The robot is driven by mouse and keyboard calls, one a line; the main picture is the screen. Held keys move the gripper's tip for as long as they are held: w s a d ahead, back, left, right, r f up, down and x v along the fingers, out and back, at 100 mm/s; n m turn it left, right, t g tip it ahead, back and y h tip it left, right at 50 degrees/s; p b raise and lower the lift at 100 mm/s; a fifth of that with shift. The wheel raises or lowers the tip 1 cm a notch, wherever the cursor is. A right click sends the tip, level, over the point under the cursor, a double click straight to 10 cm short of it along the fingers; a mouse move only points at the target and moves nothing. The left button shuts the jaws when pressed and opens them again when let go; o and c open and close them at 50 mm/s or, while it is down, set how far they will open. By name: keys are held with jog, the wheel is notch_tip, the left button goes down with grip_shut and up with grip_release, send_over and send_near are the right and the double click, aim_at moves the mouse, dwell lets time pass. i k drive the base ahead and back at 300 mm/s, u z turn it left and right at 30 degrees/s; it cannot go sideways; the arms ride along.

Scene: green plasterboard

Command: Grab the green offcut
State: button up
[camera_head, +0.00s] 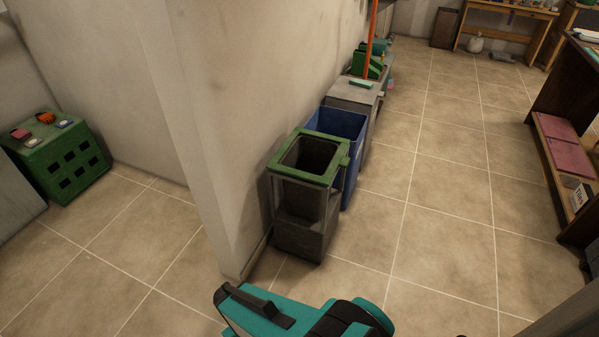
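A small flat green piece (361,84), which looks like the green offcut, lies on top of the grey bin (352,95), behind the blue bin. It is small in view and I cannot make out its material. Teal and black parts of my own arm show at the bottom middle, well in front of and below the bins. I cannot make out my gripper's fingers in this view.
A dark bin with a green rim (318,172) and a blue bin (337,124) stand along the wall. A green crate (64,160) is at left. A workbench with pink boards (560,138) is at right. The tiled floor between is clear.

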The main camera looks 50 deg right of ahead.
aim_at(354, 81)
jog(key=z, duration=4.25)
jog(key=i, duration=0.1)
jog(key=u, duration=2.85)
jog(key=k, duration=0.75)
jog(key=u, duration=0.45)
jog(key=i, duration=0.5)
jog(key=z, duration=0.05)
